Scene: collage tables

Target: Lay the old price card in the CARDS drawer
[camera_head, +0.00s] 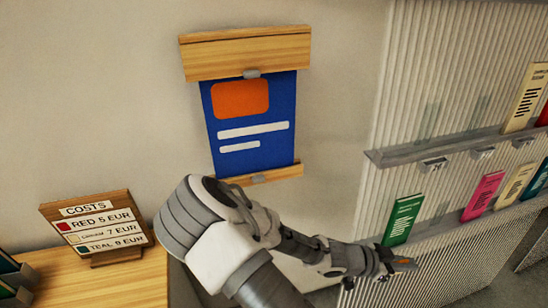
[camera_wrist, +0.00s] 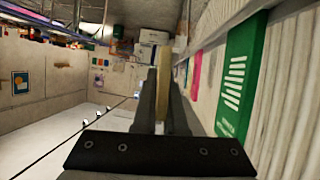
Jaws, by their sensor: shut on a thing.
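In the wrist view the tan piece (camera_wrist: 180,112) shows edge-on between the dark fingers. No drawer marked CARDS is in view.
The green leaflet (camera_head: 403,220) stands close to my gripper, with a pink leaflet (camera_head: 483,196) to its right. A COSTS board (camera_head: 98,228) stands on a wooden counter (camera_head: 95,285) at left. A blue poster (camera_head: 250,120) hangs on the wall.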

